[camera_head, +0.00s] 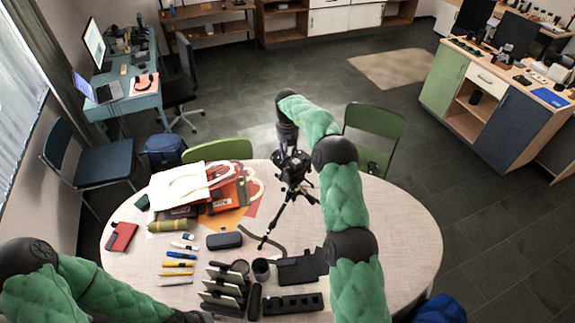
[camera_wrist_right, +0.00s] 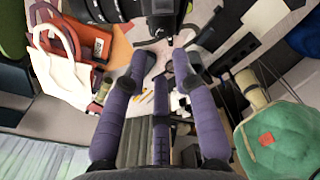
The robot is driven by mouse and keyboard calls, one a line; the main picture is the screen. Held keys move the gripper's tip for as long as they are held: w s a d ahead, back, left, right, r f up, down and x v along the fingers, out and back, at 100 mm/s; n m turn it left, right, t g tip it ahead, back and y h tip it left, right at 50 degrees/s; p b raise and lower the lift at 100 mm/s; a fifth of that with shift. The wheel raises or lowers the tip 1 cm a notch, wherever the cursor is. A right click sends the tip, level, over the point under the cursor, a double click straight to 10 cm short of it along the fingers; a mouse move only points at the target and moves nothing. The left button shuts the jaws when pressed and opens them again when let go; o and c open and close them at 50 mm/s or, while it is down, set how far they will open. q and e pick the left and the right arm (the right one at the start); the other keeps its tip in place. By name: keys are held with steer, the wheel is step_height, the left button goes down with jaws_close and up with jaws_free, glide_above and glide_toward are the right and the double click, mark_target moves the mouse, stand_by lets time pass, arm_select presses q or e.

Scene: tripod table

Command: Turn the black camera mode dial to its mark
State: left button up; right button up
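The black camera stands on a black tripod (camera_head: 283,205) near the back middle of the round table; the arm and hand above partly cover it. In the right wrist view the camera's lens (camera_wrist_right: 104,10) and dark body lie at the top edge. I cannot make out the mode dial or its mark. My right gripper (camera_head: 289,157) reaches down over the camera in the head view. In the wrist view its purple fingers (camera_wrist_right: 160,62) are spread, with nothing between them, just short of the camera. My left arm enters at lower left; its gripper is out of frame.
The round table (camera_head: 410,235) holds a white bag (camera_head: 178,186), an orange bag (camera_head: 228,192), pens, a grey case (camera_head: 224,240) and black holders (camera_head: 222,290). A green chair (camera_head: 374,122) stands behind. The table's right side is clear.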

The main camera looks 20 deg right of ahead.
mark_target(287, 168)
step_height(287, 168, down, 8)
steer(key=shift+r+p, duration=0.15)
steer(key=shift+p, duration=0.45)
jaws_close()
